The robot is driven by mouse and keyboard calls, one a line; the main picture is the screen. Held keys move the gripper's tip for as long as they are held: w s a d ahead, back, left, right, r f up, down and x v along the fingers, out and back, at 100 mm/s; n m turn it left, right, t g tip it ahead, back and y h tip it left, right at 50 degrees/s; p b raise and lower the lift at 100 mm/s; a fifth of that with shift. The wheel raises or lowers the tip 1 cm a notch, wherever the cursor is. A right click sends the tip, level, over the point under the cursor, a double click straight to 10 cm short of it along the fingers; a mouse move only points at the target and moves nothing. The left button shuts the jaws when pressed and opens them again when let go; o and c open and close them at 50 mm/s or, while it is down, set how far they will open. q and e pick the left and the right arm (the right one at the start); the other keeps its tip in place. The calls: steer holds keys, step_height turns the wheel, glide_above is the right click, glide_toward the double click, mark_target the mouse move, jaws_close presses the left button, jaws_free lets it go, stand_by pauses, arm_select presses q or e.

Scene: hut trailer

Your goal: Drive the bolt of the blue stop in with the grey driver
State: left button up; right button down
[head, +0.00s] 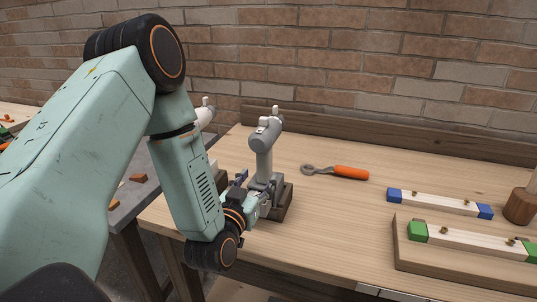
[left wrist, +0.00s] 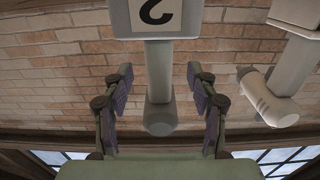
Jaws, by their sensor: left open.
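The grey driver (head: 266,140) stands upright in a dark wooden block (head: 284,200) near the left end of the workbench. My left gripper (head: 254,192) is low at the driver's near side. In the left wrist view, the open fingers of my left gripper (left wrist: 160,92) lie on either side of the grey driver's column (left wrist: 159,65); gaps show on both sides. The blue stop (head: 438,203) is a pale wooden bar with blue ends, lying on the bench to the right. Two brownish bolts show on its top, one near the left end (head: 415,194). My right gripper is not in view.
A white driver (head: 205,116) stands behind my left arm, and also shows at right in the wrist view (left wrist: 268,100). A green-ended bar (head: 470,240) lies on a wooden board. An orange-handled tool (head: 350,172) lies mid-bench. A wooden mallet (head: 521,204) stands at the right edge.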

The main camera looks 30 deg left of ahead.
mark_target(262, 170)
arm_select(q)
steer(key=shift+w+r, duration=0.5)
steer(key=shift+w, duration=0.25)
steer(key=x, duration=0.5)
steer(key=shift+w+a+f, duration=0.1)
steer(key=shift+w+f, duration=0.1)
steer(key=shift+s+r, duration=0.25)
steer(key=shift+s, duration=0.05)
steer(key=shift+w+f, duration=0.25)
steer(key=shift+w, duration=0.05)
steer(key=c, duration=0.6)
steer(key=shift+s+r, duration=0.2)
steer(key=c, duration=0.5)
jaws_close()
steer(key=shift+w, duration=0.2)
